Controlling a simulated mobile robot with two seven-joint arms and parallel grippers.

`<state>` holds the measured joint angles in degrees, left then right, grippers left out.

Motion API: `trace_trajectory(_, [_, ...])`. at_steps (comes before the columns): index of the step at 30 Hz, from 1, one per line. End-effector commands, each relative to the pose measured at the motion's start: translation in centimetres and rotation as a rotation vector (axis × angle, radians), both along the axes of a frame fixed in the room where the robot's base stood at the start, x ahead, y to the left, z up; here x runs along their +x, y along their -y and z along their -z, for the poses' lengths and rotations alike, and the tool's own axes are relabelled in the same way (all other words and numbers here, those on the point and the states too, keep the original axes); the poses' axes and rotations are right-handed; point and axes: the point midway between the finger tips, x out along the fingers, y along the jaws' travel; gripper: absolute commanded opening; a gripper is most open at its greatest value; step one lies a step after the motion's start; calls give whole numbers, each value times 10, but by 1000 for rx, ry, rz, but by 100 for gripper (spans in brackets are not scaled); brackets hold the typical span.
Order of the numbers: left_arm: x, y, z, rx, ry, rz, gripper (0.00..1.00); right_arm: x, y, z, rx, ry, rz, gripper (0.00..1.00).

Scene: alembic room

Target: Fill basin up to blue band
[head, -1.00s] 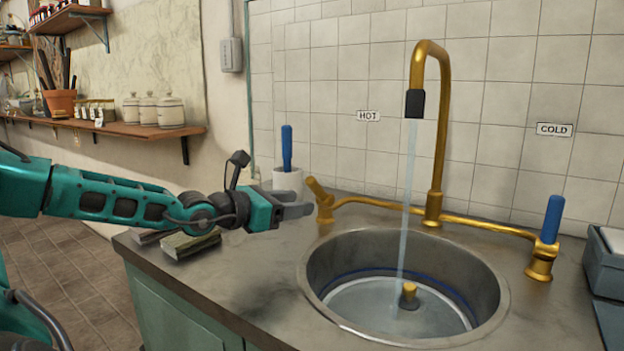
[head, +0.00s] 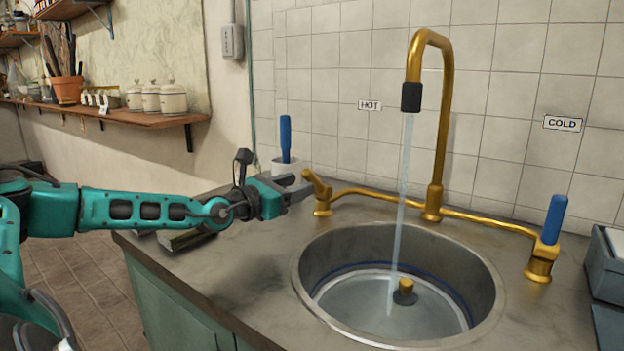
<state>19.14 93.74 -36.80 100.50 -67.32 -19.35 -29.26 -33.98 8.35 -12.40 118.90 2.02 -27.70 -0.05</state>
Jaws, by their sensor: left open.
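The round metal basin (head: 330,245) is set in the counter, with shallow water (head: 362,300) in it. A blue band (head: 437,281) runs round its inner wall, above the water surface. A brass plug or knob (head: 405,288) stands in the water. Water streams from the brass faucet (head: 437,150) into the basin. My left gripper (head: 297,188) is open and empty, close beside the hot handle; contact cannot be told. My right gripper is out of view.
Sponges or cloths (head: 188,238) lie on the counter under my left arm. A dark grey box (head: 606,262) sits at the right edge. The counter front left of the basin is clear.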

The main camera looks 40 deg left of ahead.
Motion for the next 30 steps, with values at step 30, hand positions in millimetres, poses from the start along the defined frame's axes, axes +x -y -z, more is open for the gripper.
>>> trace_trajectory(30, [56, 2, 0, 0, -1, 2, 46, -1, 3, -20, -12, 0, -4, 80])
